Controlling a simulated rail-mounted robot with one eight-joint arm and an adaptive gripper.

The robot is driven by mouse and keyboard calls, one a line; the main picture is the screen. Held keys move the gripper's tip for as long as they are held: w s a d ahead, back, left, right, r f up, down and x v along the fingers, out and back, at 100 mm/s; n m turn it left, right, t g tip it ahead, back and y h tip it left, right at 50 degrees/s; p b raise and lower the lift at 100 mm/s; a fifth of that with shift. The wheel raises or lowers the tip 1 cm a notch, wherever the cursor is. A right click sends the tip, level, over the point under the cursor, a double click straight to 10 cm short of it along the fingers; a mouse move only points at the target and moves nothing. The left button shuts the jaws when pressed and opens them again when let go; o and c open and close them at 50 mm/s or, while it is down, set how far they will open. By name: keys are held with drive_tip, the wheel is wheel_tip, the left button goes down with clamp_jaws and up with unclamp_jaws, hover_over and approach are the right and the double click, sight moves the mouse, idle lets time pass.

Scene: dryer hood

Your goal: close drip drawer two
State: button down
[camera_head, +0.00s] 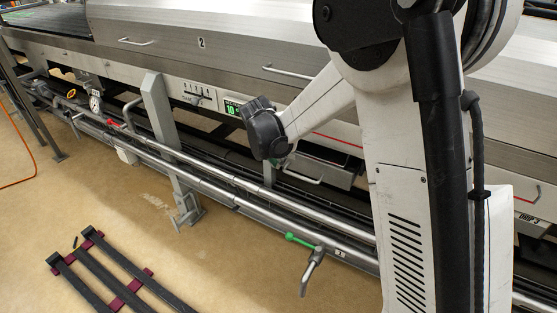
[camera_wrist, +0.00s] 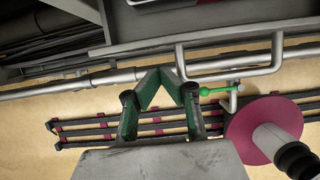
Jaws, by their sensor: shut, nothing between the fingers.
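A grey drip drawer (camera_head: 335,174) shows in the head view under the hood, partly hidden by my arm. It appears to stick out from the hood's lower edge, with a bar handle (camera_head: 303,177) on its front. Its number is not readable. In the wrist view, a U-shaped metal handle (camera_wrist: 230,64) stands out from a long grey edge (camera_wrist: 140,47). My gripper (camera_wrist: 163,71) is shut and empty, its green-lined fingers meeting in a point just left of that handle. Whether they touch it, I cannot tell. In the head view my wrist hides most of the fingers.
Chrome pipes (camera_head: 230,192) run along the front below the hood, with a green-handled valve (camera_head: 300,240). A grey post (camera_head: 160,115) stands left. A dark slatted rack (camera_head: 108,275) lies on the floor. A drawer marked DRIP 3 (camera_head: 530,218) is at far right.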

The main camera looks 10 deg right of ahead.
drive_tip(key=s+a+f+p+v, duration=0.1)
drive_tip(key=p+v, duration=0.1)
drive_tip(key=v, duration=0.8)
drive_tip(key=s+d+r, duration=0.2)
drive_tip(key=s, duration=0.5)
drive_tip(key=w+d+r+b+x, duration=0.1)
drive_tip(key=b+x, duration=0.2)
drive_tip(key=x, duration=0.8)
drive_tip(key=shift+w+d+f+g+y+b, duration=0.3)
drive_tip(key=shift+w+f+g, duration=0.1)
drive_tip(key=shift+w, duration=0.05)
